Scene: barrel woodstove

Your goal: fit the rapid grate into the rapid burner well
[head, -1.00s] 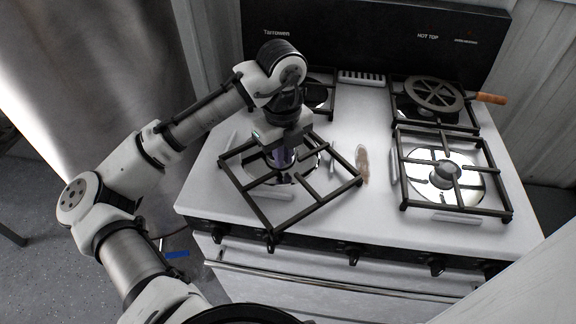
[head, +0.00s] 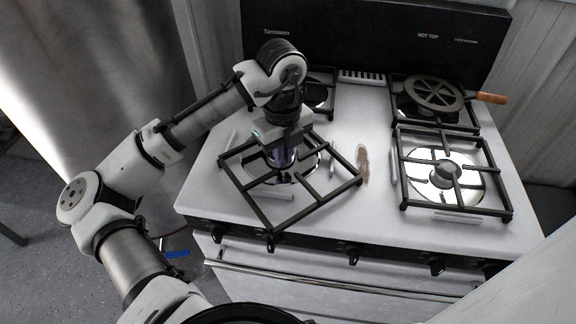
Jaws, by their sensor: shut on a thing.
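The rapid grate (head: 318,201), a dark square frame with inward bars, is over the front-left burner well (head: 268,193) of the white stove. It is turned at an angle to the stove's edges, and its near corner reaches the front edge above the knobs. My gripper (head: 282,160) points down at the far part of the grate and is shut on it; the fingertips are partly hidden by the wrist. I cannot tell how far the grate is above the stove top. Part of the shiny burner bowl shows through the bars.
The front-right grate (head: 404,170) sits squarely over its burner. A round trivet with a wooden handle (head: 490,98) lies on the back-right grate. A brownish mark (head: 362,163) is on the white top between the front burners. The black backguard (head: 370,40) stands behind.

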